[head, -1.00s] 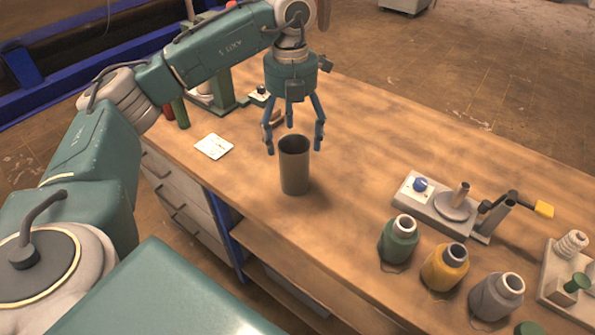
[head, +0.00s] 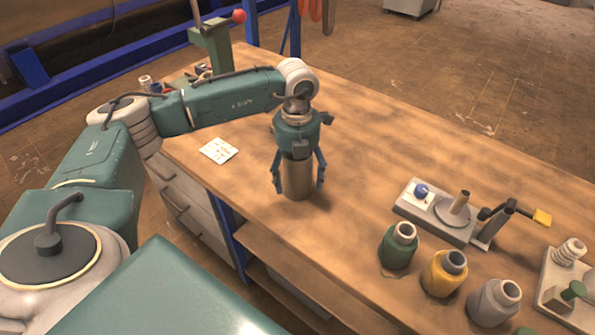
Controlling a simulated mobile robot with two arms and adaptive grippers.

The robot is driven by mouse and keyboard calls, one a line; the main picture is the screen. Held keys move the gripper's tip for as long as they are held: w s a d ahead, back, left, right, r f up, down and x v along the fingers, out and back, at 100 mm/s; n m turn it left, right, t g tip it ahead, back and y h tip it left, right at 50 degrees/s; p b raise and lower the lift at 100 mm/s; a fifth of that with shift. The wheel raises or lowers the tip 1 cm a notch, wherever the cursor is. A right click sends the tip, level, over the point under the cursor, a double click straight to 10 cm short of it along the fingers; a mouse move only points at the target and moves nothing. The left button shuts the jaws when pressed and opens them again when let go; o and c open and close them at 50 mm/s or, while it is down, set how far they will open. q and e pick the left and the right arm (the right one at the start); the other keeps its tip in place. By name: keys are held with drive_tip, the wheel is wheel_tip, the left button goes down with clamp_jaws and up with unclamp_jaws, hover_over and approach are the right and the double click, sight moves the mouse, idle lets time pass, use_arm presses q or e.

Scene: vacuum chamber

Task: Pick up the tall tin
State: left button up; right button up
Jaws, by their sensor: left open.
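The tall tin (head: 298,180) is a grey-brown cylinder standing upright on the wooden workbench in the head view. My left gripper (head: 298,188) points down over it, with its blue fingers on either side of the tin's body. The fingers are open, and I cannot tell whether they touch the tin. The gripper's body hides the tin's top rim. My right gripper is not in view.
Spools in green (head: 399,246), yellow (head: 444,272) and grey (head: 494,302) stand to the right near the bench's front edge. A winding device (head: 440,212) sits behind them. A white card (head: 218,150) lies left of the tin. The bench behind the tin is mostly clear.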

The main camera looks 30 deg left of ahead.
use_arm(q)
drive_tip(key=shift+c, duration=1.3)
drive_tip(key=c, duration=1)
drive_tip(key=shift+c, duration=0.2)
drive_tip(key=shift+r, duration=0.1)
